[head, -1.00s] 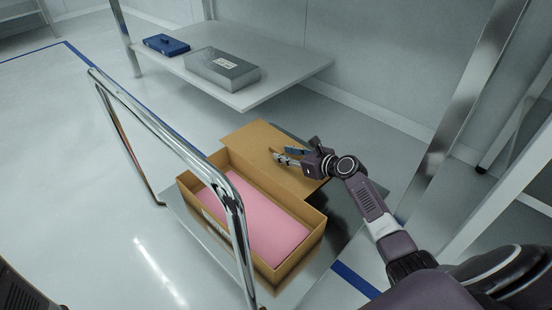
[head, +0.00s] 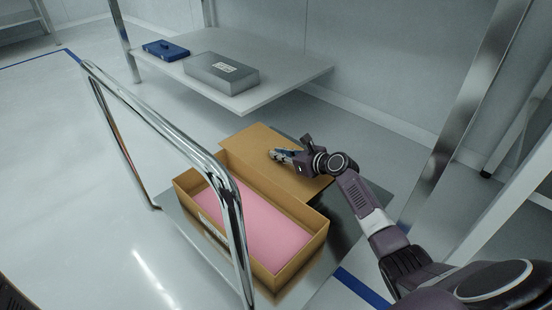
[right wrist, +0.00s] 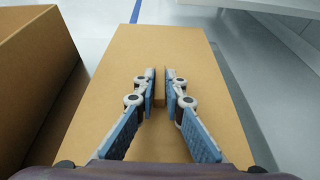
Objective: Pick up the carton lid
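The carton lid (head: 262,148) is a flat brown cardboard panel lying beside the open carton (head: 190,190), on its far right side. In the right wrist view the lid (right wrist: 110,120) fills the middle. My right gripper (head: 272,154) is over the lid, its fingers close together. In the right wrist view the fingertips of my right gripper (right wrist: 159,82) are on either side of a narrow raised cardboard tab on the lid and appear shut on it. My left gripper is not in view.
The carton holds a pink sheet or filling (head: 250,225) and stands on a metal cart with a chrome handle (head: 160,125) at left. Behind, a grey shelf (head: 290,75) bears a silver case (head: 215,75) and a blue case (head: 165,49). A metal post (head: 460,110) stands right.

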